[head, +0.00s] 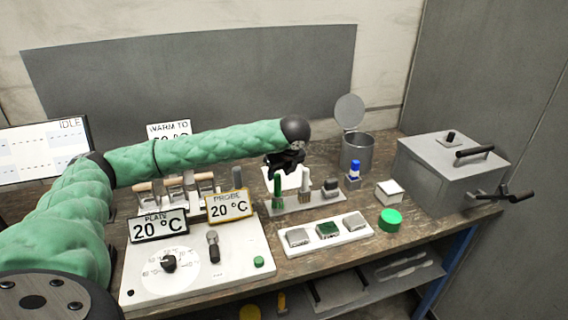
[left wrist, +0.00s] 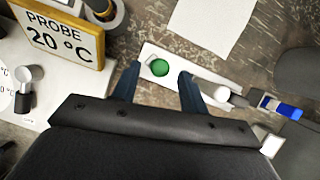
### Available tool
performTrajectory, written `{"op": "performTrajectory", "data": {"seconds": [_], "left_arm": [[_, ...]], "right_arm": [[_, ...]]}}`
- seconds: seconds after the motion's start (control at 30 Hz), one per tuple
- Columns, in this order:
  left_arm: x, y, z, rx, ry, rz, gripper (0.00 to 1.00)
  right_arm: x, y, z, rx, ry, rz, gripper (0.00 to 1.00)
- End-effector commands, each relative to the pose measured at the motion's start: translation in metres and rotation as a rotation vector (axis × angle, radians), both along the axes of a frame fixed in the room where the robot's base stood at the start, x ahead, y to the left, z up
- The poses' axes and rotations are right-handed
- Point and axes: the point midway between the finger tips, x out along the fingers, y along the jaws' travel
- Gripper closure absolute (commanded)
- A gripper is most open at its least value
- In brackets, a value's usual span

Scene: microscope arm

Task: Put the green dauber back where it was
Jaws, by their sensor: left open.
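The green dauber (head: 277,187) stands upright at the left end of a pale rack (head: 290,207) on the bench. Its round green top (left wrist: 159,67) shows from above in the left wrist view. My left gripper (head: 284,168) is above that end of the rack, pointing down. In the left wrist view its open fingers (left wrist: 159,72) lie on either side of the green top. I cannot tell whether they touch it. Two other tools, one a grey-handled brush (head: 305,187) and one dark-topped (head: 330,186), stand farther right in the rack. My right gripper is out of view.
A blue-topped item (head: 354,171) stands right of the rack. In front lies a white tray (head: 360,237) with several pads, beside a green round lid (head: 390,219). A control box (head: 200,290) with temperature signs is at left. A metal can (head: 356,152) and grey box (head: 450,170) stand right.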

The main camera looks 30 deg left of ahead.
Motion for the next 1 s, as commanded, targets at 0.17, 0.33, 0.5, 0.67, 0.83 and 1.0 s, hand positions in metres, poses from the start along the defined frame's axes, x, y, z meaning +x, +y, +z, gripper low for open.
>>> {"op": "performTrajectory", "data": {"seconds": [0.17,0.33,0.5,0.67,0.83,1.0], "left_arm": [[-0.007,-0.014,0.030,-0.001,-0.004,-0.002,0.56],[-0.012,-0.024,0.055,-0.002,-0.003,-0.002,0.56],[-0.016,-0.028,0.069,-0.001,-0.001,0.000,0.56],[-0.017,-0.030,0.074,0.000,0.000,0.000,0.56],[-0.017,-0.030,0.074,0.000,0.000,0.000,0.56],[-0.017,-0.030,0.073,0.000,0.000,0.000,0.56]], "right_arm": [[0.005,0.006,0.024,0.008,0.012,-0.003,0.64],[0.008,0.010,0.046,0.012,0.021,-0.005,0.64],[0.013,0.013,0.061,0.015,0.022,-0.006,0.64],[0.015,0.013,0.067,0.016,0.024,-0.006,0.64],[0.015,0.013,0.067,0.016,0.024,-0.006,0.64],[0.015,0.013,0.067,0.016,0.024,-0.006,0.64]]}}
